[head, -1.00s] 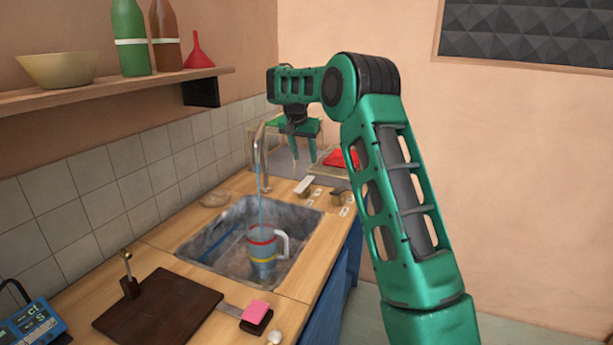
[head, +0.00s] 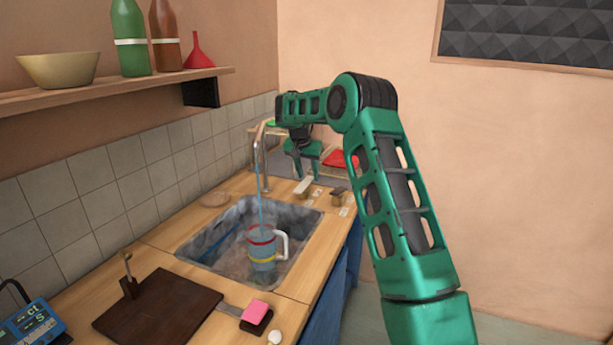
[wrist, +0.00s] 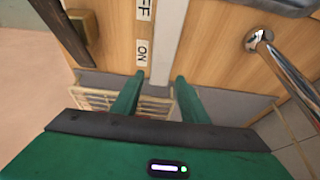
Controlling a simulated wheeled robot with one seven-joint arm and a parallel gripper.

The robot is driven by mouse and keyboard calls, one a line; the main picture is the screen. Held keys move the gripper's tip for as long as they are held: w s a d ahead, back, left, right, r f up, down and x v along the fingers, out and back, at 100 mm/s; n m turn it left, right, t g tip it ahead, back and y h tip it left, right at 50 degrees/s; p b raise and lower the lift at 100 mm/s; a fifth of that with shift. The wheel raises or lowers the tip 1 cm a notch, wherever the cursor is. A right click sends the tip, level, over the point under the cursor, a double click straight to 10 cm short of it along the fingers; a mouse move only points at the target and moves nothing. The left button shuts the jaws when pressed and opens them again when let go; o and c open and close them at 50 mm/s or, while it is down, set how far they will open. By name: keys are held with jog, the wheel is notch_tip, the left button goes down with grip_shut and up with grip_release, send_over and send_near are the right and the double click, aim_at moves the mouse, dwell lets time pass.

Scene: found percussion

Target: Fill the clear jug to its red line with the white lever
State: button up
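The clear jug (head: 262,250) stands upright in the sink, with a red line near its rim and a yellow line lower down. A thin blue water stream (head: 259,205) falls from the tap (head: 262,155) into it. Bluish water shows inside, but I cannot tell its exact level. The white lever (head: 303,188) lies on the counter right of the tap. It also shows in the wrist view (wrist: 171,40), beside OFF and ON labels. My gripper (head: 308,178) is open at the lever's ON end; its fingertips (wrist: 160,78) are on either side of that end, with gaps visible.
A brown lever (head: 338,193) sits right of the white one. A dark board (head: 160,308), a pink sponge (head: 256,311) and a blue device (head: 30,325) are nearer. A rack (wrist: 90,100) stands beyond the levers.

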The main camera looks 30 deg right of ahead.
jog(key=c, duration=0.8)
jog(key=shift+s+a+r+t+h, duration=0.25)
jog(key=shift+a+t+h, duration=0.1)
jog(key=shift+t+h, duration=0.3)
jog(key=shift+s+a+r+t+h, duration=0.1)
jog(key=shift+a+r+t+h, duration=0.3)
jog(key=shift+h, duration=0.45)
jog(key=shift+d+f, duration=0.1)
jog(key=shift+f, duration=0.05)
jog(key=o, duration=1)
jog(key=shift+o, duration=0.2)
jog(key=shift+s, duration=0.1)
